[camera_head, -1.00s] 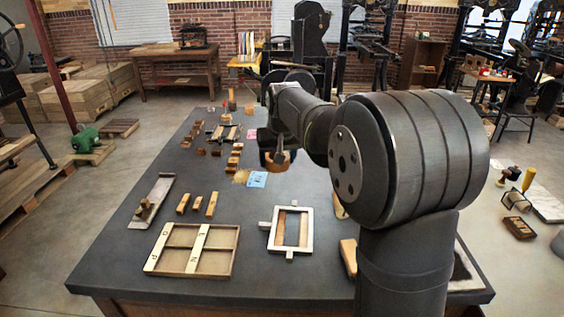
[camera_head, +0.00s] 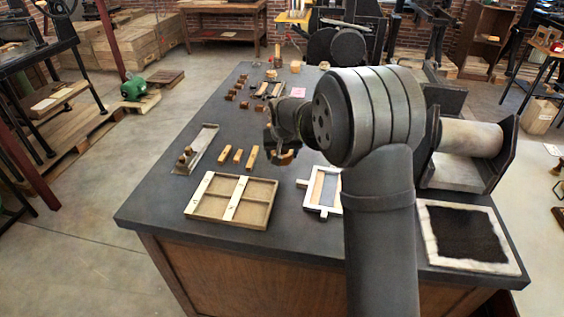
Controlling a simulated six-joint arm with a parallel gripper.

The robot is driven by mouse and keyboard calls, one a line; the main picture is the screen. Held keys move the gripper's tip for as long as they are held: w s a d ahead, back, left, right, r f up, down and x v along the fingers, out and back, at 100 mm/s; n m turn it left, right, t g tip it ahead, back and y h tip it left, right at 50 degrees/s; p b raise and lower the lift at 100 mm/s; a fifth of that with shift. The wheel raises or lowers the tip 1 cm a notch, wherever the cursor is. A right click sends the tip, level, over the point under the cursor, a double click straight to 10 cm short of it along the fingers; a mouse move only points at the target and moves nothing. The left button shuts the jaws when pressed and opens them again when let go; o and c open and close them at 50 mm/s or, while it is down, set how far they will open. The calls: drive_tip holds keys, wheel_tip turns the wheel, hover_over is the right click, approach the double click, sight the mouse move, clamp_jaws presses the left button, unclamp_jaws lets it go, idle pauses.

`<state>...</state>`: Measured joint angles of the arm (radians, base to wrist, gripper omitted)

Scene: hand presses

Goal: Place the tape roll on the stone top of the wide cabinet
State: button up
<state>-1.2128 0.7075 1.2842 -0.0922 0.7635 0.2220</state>
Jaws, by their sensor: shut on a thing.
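The wide cabinet has a dark grey stone top (camera_head: 290,240) over a brown wooden front. My gripper (camera_head: 283,157) hangs over the stone top, near the middle of the picture. It is shut on a small tan-brown thing that looks like the tape roll (camera_head: 287,157). The roll is mostly hidden by the gripper. I cannot tell its exact height above the top. My arm covers part of the stone top to the right.
A divided wooden tray (camera_head: 262,203), a white frame (camera_head: 312,198), small wooden blocks (camera_head: 251,157) and a metal galley (camera_head: 201,147) lie on the top. A roller press (camera_head: 470,140) and dark inked slab (camera_head: 468,238) are at right. The left front is bare.

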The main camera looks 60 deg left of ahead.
sight(281, 171)
drive_tip(key=shift+s+a+f, duration=0.1)
drive_tip(key=shift+f, duration=1.95)
drive_tip(key=shift+f, duration=0.2)
drive_tip(key=o, duration=1)
drive_tip(key=shift+r, duration=0.1)
drive_tip(key=v, duration=1.2)
drive_tip(key=shift+r, duration=0.1)
